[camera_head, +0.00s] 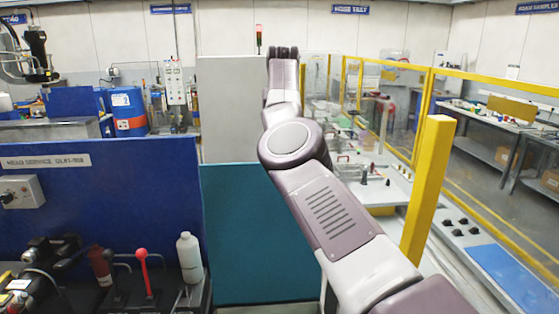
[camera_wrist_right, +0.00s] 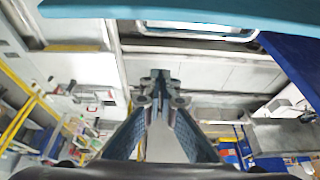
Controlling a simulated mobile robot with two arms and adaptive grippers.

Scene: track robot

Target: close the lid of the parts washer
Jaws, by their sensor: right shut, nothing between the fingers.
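The parts washer appears to be the teal cabinet (camera_head: 258,235) in the middle of the head view. A light grey flat panel (camera_head: 230,115) stands upright behind it and looks like the raised lid. My right arm reaches forward across their right side; its gripper cannot be made out in the head view. In the right wrist view my right gripper (camera_wrist_right: 160,80) is shut and empty. A teal surface (camera_wrist_right: 190,10) crosses the top of that view, with a pale-rimmed opening beside it. I cannot tell whether the fingers touch the panel. My left gripper is not in view.
A blue panelled bench (camera_head: 100,205) with a white bottle (camera_head: 188,258) and a red-knobbed lever (camera_head: 143,268) stands at the left. A yellow post (camera_head: 427,190) and yellow-framed guarding stand at the right.

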